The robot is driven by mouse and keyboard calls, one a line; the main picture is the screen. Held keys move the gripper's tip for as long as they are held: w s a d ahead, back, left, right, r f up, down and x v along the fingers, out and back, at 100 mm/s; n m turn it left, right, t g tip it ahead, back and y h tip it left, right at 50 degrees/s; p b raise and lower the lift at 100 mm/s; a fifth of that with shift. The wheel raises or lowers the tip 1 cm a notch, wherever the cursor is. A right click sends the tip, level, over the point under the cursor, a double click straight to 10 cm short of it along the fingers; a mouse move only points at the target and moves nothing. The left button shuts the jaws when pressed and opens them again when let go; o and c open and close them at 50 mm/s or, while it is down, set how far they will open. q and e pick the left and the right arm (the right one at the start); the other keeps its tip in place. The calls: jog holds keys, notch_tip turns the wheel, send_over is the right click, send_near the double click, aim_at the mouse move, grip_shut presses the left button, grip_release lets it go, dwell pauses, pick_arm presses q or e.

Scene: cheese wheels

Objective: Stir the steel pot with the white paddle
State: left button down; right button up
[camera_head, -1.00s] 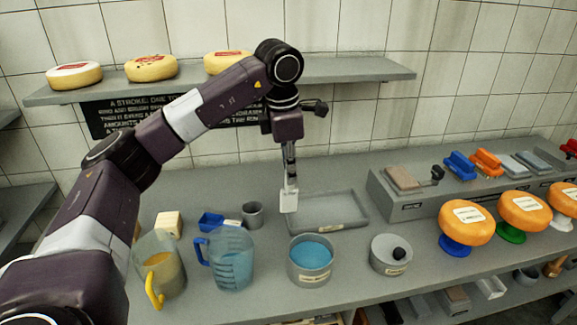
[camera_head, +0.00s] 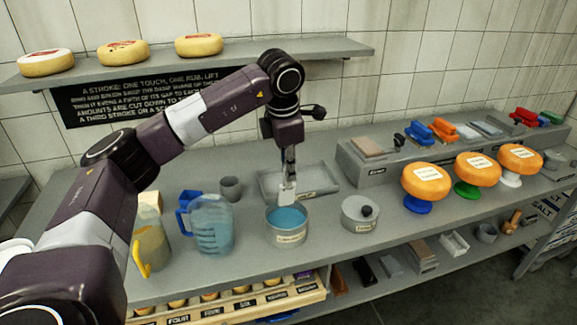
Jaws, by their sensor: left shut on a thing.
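The steel pot (camera_head: 287,234) stands on the grey counter with blue liquid in it and a label on its front. My left gripper (camera_head: 288,168) points down above the pot's back side and is shut on the white paddle (camera_head: 287,194). The paddle hangs upright, its lower end at the pot's far rim in the picture. I cannot tell whether it is inside the pot or just behind it. My right gripper is not in view.
A lidded pot (camera_head: 361,214) stands right of the steel pot. A jug of blue liquid (camera_head: 212,228) and a yellow-handled jug (camera_head: 150,246) stand left. A shallow tray (camera_head: 325,178) lies behind. Orange cheese wheels on stands (camera_head: 425,180) are at the right.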

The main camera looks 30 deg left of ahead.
aim_at(289, 196)
pick_arm(q)
jog(key=shift+b+x, duration=0.45)
jog(key=shift+x, duration=0.5)
jog(key=shift+s+f, duration=0.15)
jog(key=shift+f, duration=0.25)
jog(key=shift+s+b+x, duration=0.2)
jog(key=shift+b+x, duration=0.6)
jog(key=shift+x, duration=0.15)
jog(key=shift+s+b+x, duration=0.2)
jog(key=shift+b+x, duration=0.55)
jog(key=shift+x, duration=0.25)
jog(key=shift+d+f+b, duration=0.15)
jog(key=shift+f+b, duration=0.6)
jog(key=shift+f, duration=0.55)
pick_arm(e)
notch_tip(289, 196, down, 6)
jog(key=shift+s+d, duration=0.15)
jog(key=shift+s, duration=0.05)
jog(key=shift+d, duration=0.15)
